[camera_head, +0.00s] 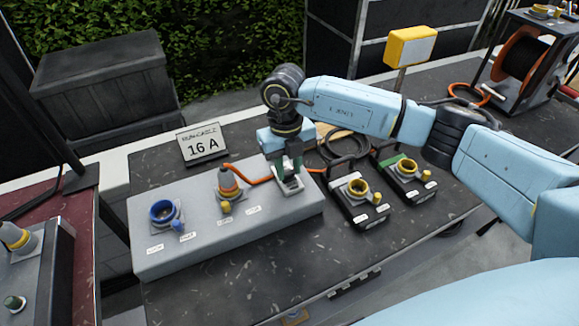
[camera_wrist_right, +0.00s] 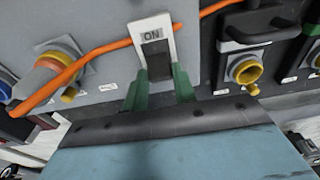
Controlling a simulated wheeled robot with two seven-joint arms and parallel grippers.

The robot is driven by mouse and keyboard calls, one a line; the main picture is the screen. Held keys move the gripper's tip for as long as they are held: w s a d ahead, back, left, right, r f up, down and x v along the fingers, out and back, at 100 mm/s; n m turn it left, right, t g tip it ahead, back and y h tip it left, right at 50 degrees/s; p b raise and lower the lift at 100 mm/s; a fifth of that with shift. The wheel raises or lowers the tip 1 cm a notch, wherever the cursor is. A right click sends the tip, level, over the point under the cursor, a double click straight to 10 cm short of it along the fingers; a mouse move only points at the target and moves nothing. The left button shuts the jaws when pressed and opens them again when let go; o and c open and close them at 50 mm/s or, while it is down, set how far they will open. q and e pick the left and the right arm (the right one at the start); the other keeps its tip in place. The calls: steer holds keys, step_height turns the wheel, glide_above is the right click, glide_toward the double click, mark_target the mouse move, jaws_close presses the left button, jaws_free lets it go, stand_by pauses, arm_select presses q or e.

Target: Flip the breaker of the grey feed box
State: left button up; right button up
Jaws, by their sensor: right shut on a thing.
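The grey feed box (camera_head: 232,228) is a long low box on the dark bench. Its breaker (camera_head: 290,187) stands at the box's right end, with a pale housing. In the right wrist view the breaker (camera_wrist_right: 149,27) has the word ON above a dark lever (camera_wrist_right: 157,62). My right gripper (camera_head: 284,165) is down on the breaker from above. Its green fingers (camera_wrist_right: 160,82) lie on both sides of the lever and are shut on it. The exact lever position is partly hidden by the fingers. My left gripper is not in view.
An orange cable (camera_head: 248,181) runs from a plug (camera_head: 228,183) on the box, close by the breaker. A blue socket (camera_head: 162,213) is at the box's left. Two dark connector boxes with yellow sockets (camera_head: 357,188) stand right of it. A 16 A sign (camera_head: 202,143) stands behind.

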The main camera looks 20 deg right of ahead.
steer(key=shift+w+a+g+b, duration=0.1)
steer(key=shift+w+g+b, duration=0.45)
steer(key=shift+g, duration=0.45)
steer(key=shift+w+g+b, duration=0.45)
steer(key=shift+g+b, duration=0.35)
steer(key=shift+g, duration=0.3)
steer(key=shift+w+g+b, duration=0.25)
steer(key=shift+g+b, duration=0.15)
steer(key=shift+g, duration=0.2)
steer(key=shift+w, duration=0.15)
steer(key=o, duration=1)
